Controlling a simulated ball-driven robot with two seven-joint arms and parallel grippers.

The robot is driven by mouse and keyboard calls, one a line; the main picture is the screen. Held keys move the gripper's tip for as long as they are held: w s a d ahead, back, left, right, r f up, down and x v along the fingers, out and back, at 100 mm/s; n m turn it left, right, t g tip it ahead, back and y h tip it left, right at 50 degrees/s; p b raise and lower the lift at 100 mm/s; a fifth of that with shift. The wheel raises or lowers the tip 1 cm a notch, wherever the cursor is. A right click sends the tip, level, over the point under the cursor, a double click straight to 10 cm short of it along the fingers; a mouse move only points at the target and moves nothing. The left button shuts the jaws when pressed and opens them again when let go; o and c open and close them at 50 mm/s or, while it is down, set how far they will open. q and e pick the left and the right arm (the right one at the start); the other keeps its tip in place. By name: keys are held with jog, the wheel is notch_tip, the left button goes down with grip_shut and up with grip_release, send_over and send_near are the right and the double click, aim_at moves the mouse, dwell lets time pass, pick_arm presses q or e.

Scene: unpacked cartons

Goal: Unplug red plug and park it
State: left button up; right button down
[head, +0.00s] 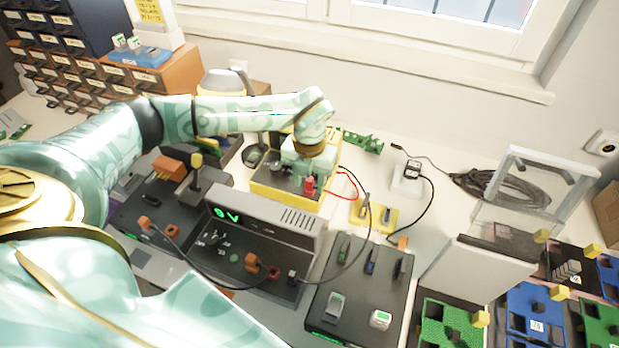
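The red plug (310,186) stands at the front of a yellow-edged dark box (287,201), with a red lead (346,184) running off to its right. My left gripper (303,168) is over that box, just behind and above the red plug. Its fingers are mostly hidden by its own hand and wrist, so I cannot tell whether they are open or touch the plug. A yellow plate (372,219) with dark upright pieces lies to the right of the box. My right gripper is not in view.
A grey instrument reading "0V" (262,232) stands in front of the box, with dark leads around it. A dark panel (362,290) is at front right.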

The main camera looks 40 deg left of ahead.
aim_at(310, 179)
pick_arm(q)
notch_tip(310, 179, up, 16)
jog(key=p, duration=0.3)
jog(key=shift+r, duration=0.15)
dwell(0.5)
